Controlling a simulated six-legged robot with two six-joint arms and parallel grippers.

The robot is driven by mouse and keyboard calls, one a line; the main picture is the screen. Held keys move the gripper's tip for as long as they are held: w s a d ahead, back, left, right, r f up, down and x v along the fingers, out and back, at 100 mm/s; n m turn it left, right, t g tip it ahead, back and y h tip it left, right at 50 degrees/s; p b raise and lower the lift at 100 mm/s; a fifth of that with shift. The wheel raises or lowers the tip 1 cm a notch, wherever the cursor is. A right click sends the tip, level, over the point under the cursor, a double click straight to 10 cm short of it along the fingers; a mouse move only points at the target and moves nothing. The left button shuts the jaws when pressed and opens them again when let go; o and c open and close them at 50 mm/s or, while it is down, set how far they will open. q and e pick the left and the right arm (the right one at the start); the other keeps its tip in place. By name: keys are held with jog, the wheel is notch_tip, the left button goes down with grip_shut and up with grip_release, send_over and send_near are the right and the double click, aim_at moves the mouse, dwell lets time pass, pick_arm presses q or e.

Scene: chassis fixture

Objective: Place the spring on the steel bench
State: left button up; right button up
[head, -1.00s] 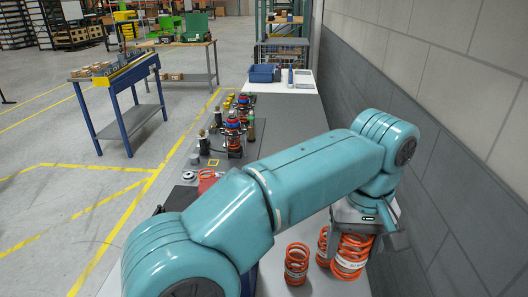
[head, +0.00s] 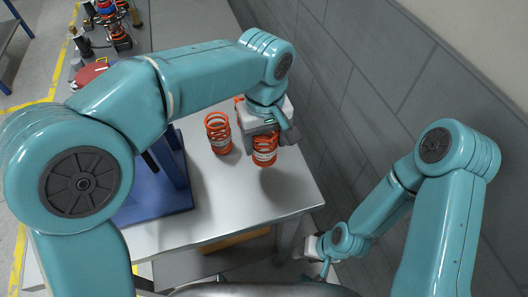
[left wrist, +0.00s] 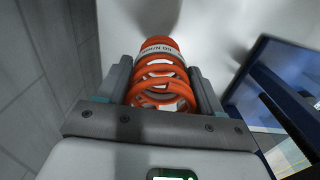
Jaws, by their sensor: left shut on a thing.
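An orange coil spring with a white label band (head: 265,156) is held upright in my left gripper (head: 266,138), over the right part of the steel bench (head: 285,195). In the left wrist view the spring (left wrist: 160,75) sits between both fingers of my left gripper (left wrist: 160,92). I cannot tell whether its lower end touches the bench. A second orange spring (head: 218,133) stands upright on the bench to the left. A third orange spring (head: 239,103) is mostly hidden behind my left gripper. My right gripper (head: 316,252) is low beside the bench's right end; its fingers are unclear.
A blue frame (head: 172,185) stands on the bench left of the springs. It also shows in the left wrist view (left wrist: 270,80). A grey block wall (head: 375,90) runs along the right side. Bare bench lies in front of the springs. Assembled shock absorbers (head: 115,30) stand farther back.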

pick_arm(q)
jog(key=shift+f, duration=2.65)
jog(key=shift+f, duration=0.1)
jog(key=o, duration=1.4)
jog(key=shift+f, duration=0.1)
notch_tip(320, 180, up, 12)
jog(key=shift+p, duration=0.4)
